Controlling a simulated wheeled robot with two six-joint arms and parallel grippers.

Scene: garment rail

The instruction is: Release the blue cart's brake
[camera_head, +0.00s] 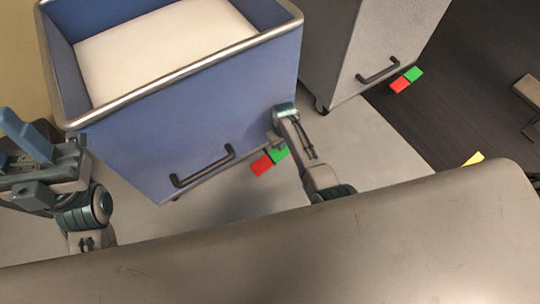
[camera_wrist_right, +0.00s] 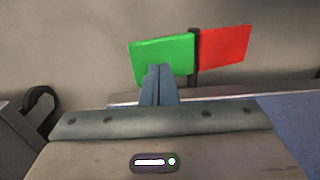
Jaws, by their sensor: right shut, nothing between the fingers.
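The blue cart (camera_head: 200,110) stands at the left of the head view, with a dark bar handle (camera_head: 203,167) on its front. Its brake pedal has a red half (camera_head: 261,166) and a green half (camera_head: 280,154), low beside the cart's front. In the right wrist view the green half (camera_wrist_right: 155,53) and red half (camera_wrist_right: 225,48) meet at a dark post. My right gripper (camera_wrist_right: 158,68) is shut and empty, its fingertips overlapping the green half's lower edge; I cannot tell whether they touch. My left gripper (camera_head: 22,132) is at the far left, apart from the pedal; its finger gap is unclear.
A grey cart (camera_head: 350,50) with its own red and green pedal (camera_head: 405,80) stands at the back right. A grey surface (camera_head: 300,250) fills the foreground. Pale floor lies between the carts, and dark floor is at the right.

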